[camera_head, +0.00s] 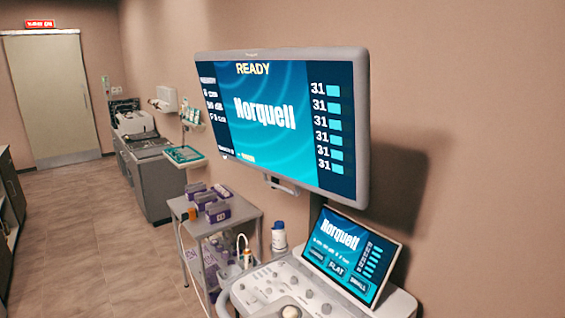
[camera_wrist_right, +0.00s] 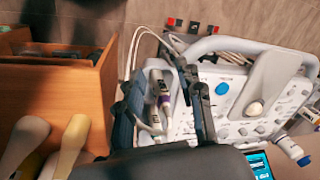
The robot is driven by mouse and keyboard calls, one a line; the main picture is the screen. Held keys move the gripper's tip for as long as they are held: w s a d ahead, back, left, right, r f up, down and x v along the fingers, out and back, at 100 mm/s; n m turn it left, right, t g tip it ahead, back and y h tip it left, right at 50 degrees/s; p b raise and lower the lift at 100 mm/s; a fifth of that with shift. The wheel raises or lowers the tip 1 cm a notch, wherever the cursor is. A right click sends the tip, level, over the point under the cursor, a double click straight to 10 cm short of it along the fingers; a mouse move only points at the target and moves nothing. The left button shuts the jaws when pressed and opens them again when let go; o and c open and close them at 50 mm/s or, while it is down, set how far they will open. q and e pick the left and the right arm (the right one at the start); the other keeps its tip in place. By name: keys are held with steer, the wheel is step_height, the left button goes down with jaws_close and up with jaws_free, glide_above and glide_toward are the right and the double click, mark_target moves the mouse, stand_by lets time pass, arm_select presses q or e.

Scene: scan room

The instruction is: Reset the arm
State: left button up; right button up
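My right gripper (camera_wrist_right: 160,78) shows in the right wrist view as dark fingers rising from a black body at the bottom. The fingers stand apart, with a gap between them. Light probe-like pieces (camera_wrist_right: 157,98) at the side of the ultrasound console show through this gap; I see nothing gripped. The console (camera_wrist_right: 235,105) lies beyond and to the right of the fingers. Neither gripper nor arm shows in the head view. My left gripper is in neither view.
The head view shows the console's control panel (camera_head: 275,290), a large monitor (camera_head: 280,120) and a small touch screen (camera_head: 350,255). A supply cart (camera_head: 240,215) stands behind. A wooden cabinet (camera_wrist_right: 55,85) is left in the wrist view. Open floor (camera_head: 70,230) lies left.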

steer(key=s+a+f+n+t+y, duration=0.1)
steer(key=s+f+n+t, duration=0.2)
steer(key=s, duration=0.4)
steer(key=s+d+n+h, duration=0.3)
steer(key=s+d+n, duration=0.1)
steer(key=s+d, duration=0.55)
step_height(320, 180, down, 28)
steer(key=g+b, duration=0.2)
steer(key=b, duration=0.1)
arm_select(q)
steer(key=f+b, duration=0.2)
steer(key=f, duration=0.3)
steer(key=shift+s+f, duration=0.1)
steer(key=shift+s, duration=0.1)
arm_select(e)
steer(key=s+d+f+g, duration=0.1)
steer(key=s+d+f, duration=0.2)
steer(key=s+f, duration=1.5)
steer(key=shift+d+f+n, duration=0.15)
steer(key=shift+f+n, duration=0.15)
steer(key=shift+f, duration=0.65)
